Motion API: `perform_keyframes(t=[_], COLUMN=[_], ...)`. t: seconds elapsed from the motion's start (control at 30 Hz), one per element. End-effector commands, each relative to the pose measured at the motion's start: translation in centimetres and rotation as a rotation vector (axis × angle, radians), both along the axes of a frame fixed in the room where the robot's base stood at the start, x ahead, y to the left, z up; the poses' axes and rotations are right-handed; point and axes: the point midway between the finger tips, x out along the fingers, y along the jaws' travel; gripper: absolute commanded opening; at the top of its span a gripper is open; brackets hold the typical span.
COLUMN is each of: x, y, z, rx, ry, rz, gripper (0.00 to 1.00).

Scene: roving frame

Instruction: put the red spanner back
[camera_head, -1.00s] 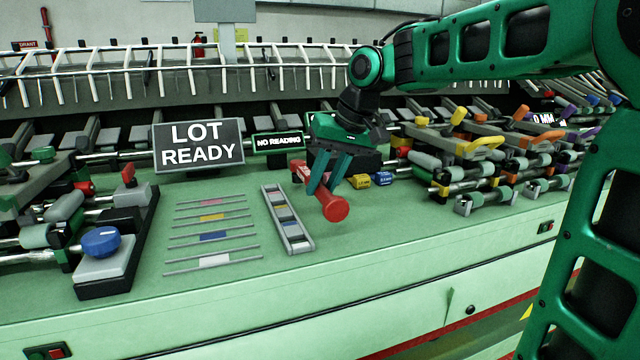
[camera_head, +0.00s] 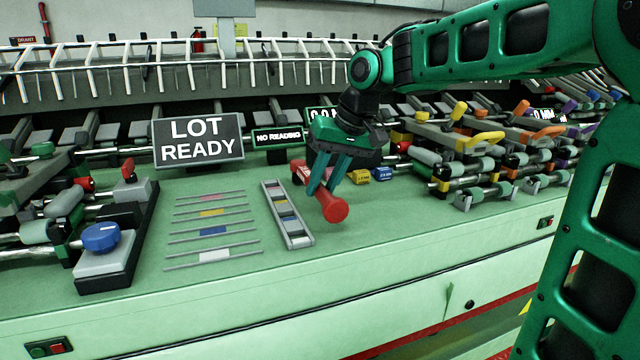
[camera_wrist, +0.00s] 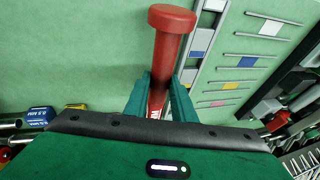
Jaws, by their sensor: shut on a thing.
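My gripper (camera_head: 326,188) is shut on the red spanner (camera_head: 333,208), a red bar with a thick round end. That end points toward the front of the green bench, and the other red end shows behind the fingers. In the wrist view the fingers (camera_wrist: 160,95) grip both sides of the red spanner (camera_wrist: 172,45), and its lower part is hidden by my gripper. The spanner is over the bench top, just right of a narrow grey rack (camera_head: 298,241). I cannot tell whether it touches the bench.
Thin rods with coloured patches (camera_head: 212,236) lie left of the rack. A "LOT READY" sign (camera_head: 198,140) stands behind. Yellow (camera_head: 360,177) and blue (camera_head: 383,175) blocks sit right of my gripper, before crowded rollers and levers. The bench front to the right is clear (camera_head: 430,220).

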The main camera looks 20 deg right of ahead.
Motion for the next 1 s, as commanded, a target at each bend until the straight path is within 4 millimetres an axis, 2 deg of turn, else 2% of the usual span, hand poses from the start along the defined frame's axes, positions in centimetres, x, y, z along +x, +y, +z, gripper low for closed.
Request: perform_keyframes(t=[0.57, 0.6, 0.7, 1.0], x=[0.00, 0.00, 0.00, -0.03], y=[0.01, 0.01, 0.00, -0.01], z=[-0.65, -0.65, -0.65, -0.74], rx=[0.000, 0.000, 0.000, -0.001], ry=[-0.001, -0.001, -0.001, 0.001], rz=[0.000, 0.000, 0.000, 0.000], gripper=[0.00, 0.25, 0.45, 0.45])
